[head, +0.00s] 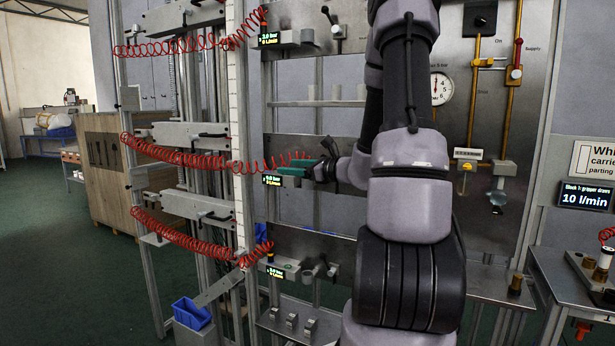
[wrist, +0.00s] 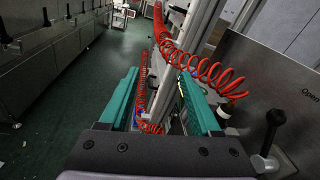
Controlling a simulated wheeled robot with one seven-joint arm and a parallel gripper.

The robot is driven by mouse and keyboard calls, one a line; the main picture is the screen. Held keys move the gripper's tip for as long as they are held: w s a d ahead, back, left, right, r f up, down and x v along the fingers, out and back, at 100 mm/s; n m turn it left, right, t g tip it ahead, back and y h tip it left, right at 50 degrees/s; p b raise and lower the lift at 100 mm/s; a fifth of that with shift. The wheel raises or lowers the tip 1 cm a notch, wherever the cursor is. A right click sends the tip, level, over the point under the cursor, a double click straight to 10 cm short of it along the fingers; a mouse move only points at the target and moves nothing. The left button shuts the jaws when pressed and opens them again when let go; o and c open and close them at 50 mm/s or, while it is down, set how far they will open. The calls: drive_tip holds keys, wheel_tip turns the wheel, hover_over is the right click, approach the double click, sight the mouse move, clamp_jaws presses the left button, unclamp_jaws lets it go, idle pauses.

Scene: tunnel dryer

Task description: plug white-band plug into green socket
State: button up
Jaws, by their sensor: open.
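My gripper (head: 293,171) is open, its teal fingers pointing left at the middle level of the dryer frame. In the wrist view my gripper (wrist: 158,78) has its two fingers spread wide, and a red coiled hose passes beyond and between them. A fitting with a white band (wrist: 235,95) is at that hose's end, just right of the right finger and apart from the jaws' gap. In the head view this hose end is mostly hidden by my gripper. I cannot make out a green socket in either view.
Red coiled hoses (head: 190,155) hang at several levels across the metal frame. A black-knobbed lever (wrist: 272,125) stands close to the right of my gripper. A gauge panel (head: 480,90) is at right, a bench (head: 560,275) at far right. Open floor (head: 60,215) is at left.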

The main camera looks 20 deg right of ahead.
drive_tip(key=w+d+f+m+t+h, duration=0.2)
drive_tip(key=d+f+m+t+h, duration=0.25)
drive_tip(key=d, duration=0.55)
drive_tip(key=w+a+m+g, duration=0.1)
drive_tip(key=w+m, duration=0.1)
drive_tip(key=w, duration=0.8)
drive_tip(key=shift+w+a+g+h, duration=0.2)
drive_tip(key=shift+w+g+h, duration=0.15)
drive_tip(key=shift+w+h, duration=0.1)
drive_tip(key=shift+c, duration=0.2)
drive_tip(key=shift+s, duration=0.1)
clamp_jaws()
